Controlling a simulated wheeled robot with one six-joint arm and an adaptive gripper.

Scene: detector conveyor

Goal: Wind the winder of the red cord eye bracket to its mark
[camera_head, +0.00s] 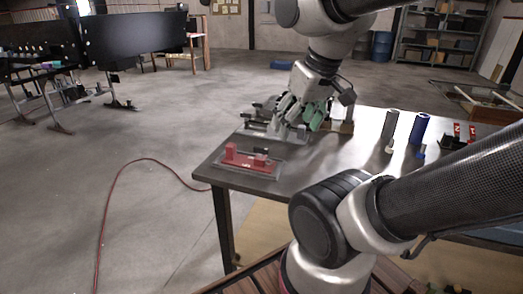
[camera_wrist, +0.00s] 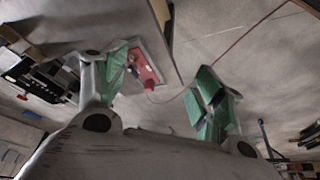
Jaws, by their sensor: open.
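The red bracket (camera_head: 247,158) sits on a grey plate at the table's front left corner in the head view. It also shows between my fingers in the wrist view, nearer the left one (camera_wrist: 143,68). A small dark part stands on its right side in the head view; I cannot make out the winder or its mark. My gripper (camera_head: 303,114), with green finger pads, is over the table behind and right of the bracket, apart from it. In the wrist view its fingers (camera_wrist: 163,76) are spread with nothing held.
A grey fixture (camera_head: 262,126) stands behind the bracket, close to my gripper. A dark cylinder (camera_head: 390,124), a blue cylinder (camera_head: 419,129) and small red pieces (camera_head: 457,130) stand to the right on the table (camera_head: 330,153). A red hose (camera_head: 112,200) lies on the floor at left.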

